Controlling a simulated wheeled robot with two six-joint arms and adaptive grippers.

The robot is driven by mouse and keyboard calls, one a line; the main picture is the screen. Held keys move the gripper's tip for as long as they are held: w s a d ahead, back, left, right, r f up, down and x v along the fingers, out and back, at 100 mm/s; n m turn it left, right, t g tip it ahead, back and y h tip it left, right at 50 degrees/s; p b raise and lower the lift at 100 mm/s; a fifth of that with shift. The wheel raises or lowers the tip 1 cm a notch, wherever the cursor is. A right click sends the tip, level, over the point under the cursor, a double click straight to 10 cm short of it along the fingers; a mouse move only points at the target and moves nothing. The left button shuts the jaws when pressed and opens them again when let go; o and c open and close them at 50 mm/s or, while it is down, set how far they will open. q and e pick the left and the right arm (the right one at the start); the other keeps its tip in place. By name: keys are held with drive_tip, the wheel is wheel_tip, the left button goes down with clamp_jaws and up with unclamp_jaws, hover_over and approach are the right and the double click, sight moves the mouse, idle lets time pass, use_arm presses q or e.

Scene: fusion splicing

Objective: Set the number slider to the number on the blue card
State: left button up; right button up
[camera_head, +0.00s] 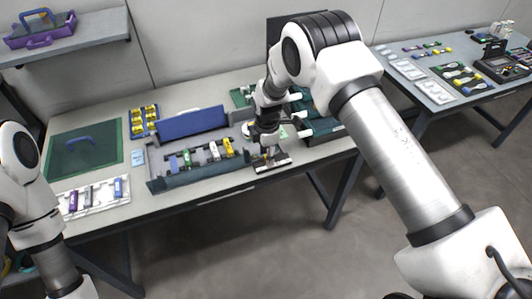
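A small light-blue card (138,157) lies on the table, left of the blue-and-grey tray; any number on it is too small to read. A low dark and pale device (273,163), which looks like the number slider, sits near the table's front edge, right of the tray. My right gripper (269,152) points down at this device, at or just above its top. Its fingers are small and partly hidden, so I cannot tell whether they are open, shut or touching. The slider's setting is not readable. My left arm shows at the left edge; its gripper is out of view.
The blue-and-grey tray (158,184) holds several coloured pieces just left of my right gripper. A green mat (60,163), a white tray (126,195) and a yellow-filled rack (143,121) lie further left. Dark green bins (322,127) stand close on the right.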

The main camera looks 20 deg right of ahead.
wheel_tip(320, 180, up, 12)
idle(0.5)
